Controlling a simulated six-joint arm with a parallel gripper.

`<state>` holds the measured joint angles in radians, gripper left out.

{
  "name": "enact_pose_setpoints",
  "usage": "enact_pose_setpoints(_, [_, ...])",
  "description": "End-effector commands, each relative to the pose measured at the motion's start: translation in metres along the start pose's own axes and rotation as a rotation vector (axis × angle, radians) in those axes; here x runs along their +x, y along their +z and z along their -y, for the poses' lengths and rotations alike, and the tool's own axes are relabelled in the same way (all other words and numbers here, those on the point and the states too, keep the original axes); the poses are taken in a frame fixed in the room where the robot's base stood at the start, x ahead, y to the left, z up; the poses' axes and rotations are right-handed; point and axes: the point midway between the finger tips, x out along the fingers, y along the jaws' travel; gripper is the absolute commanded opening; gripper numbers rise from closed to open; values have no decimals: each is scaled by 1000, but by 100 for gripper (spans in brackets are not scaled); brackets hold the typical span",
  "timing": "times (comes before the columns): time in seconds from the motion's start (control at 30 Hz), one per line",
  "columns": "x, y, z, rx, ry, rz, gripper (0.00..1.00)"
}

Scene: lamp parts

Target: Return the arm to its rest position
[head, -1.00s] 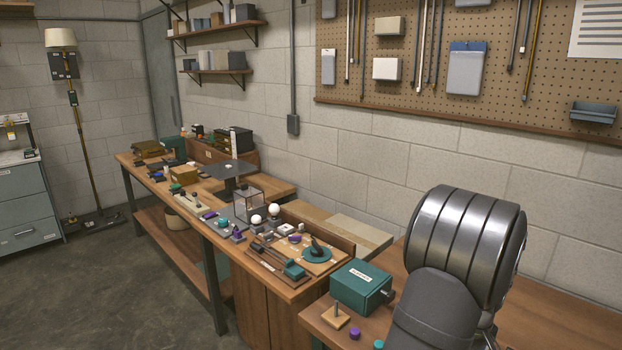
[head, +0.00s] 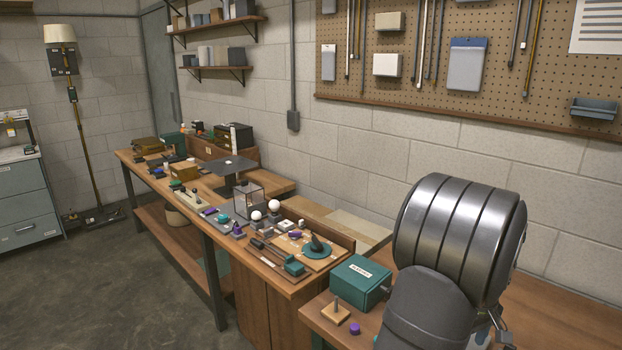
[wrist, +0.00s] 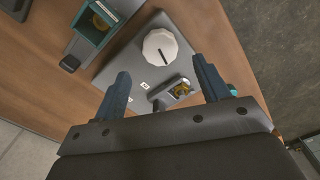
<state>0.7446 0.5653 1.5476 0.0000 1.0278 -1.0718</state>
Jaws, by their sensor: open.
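My gripper (wrist: 162,92) shows in the wrist view with its two dark blue fingers wide apart and nothing held between them. Past the fingertips lies a grey plate (wrist: 130,70) on the wooden surface. On it are a white faceted round knob-like piece (wrist: 160,48) and a small metal part with a yellowish centre (wrist: 180,90). I cannot tell from the picture how high the gripper is above them. In the head view a large banded metal joint of my arm fills the right; the gripper itself is hidden there.
A teal box (head: 360,282) stands on the bench near my arm, with a wooden block and peg (head: 335,312) and a purple piece (head: 355,328) in front. The long workbench (head: 262,268) holds many lamp parts. A teal-lined holder (wrist: 98,22) is at the wrist view's upper left.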

Motion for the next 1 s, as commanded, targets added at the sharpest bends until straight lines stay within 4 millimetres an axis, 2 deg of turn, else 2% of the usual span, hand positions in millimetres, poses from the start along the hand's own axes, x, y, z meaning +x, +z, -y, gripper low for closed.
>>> enact_pose_setpoints(0.03, [-12,0,-1,0,4,-2,68])
enact_pose_setpoints(0.57, [-118,0,0,0,5,-3,68])
enact_pose_setpoints(0.63, [-97,0,1,0,-6,3,68])
enact_pose_setpoints(1.0, [-22,0,1,0,-4,2,68])
